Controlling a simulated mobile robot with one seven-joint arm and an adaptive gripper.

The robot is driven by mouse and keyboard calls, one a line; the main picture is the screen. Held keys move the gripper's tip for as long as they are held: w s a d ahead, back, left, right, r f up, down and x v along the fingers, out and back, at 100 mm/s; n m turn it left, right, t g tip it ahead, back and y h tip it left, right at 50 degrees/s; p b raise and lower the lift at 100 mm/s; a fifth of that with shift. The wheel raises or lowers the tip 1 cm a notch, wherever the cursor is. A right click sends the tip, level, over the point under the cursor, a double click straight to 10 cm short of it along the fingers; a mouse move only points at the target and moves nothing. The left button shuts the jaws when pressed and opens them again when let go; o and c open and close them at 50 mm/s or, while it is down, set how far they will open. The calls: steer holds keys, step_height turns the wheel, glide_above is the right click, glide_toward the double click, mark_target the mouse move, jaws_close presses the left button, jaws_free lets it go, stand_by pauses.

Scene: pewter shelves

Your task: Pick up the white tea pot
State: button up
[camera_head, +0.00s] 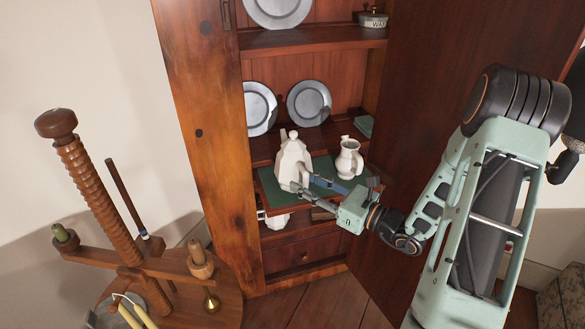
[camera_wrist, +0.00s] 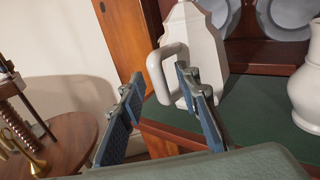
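The white tea pot (camera_head: 293,163) is faceted and lidded and stands upright on a green-topped pull-out shelf (camera_head: 325,171) in the cabinet. In the wrist view its body (camera_wrist: 204,45) fills the upper middle, with its looped handle turned toward me; its top is cut off there. My gripper (camera_head: 305,184) is at the front of the pot, near its lower part. In the wrist view my gripper (camera_wrist: 160,80) is open, and the handle shows between its two blue-padded fingertips. I cannot tell whether either finger touches it.
A white pitcher (camera_head: 349,160) stands right of the pot on the same shelf. Pewter plates (camera_head: 309,103) lean behind. An open cabinet door (camera_head: 440,70) is on the right. A round wooden stand (camera_head: 200,295) with candles is at lower left. Another white vessel (camera_head: 276,221) sits below.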

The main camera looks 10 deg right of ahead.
steer(key=shift+c, duration=0.2)
jaws_close()
steer(key=shift+w+r, duration=0.1)
steer(key=shift+r, duration=0.05)
stand_by(0.4)
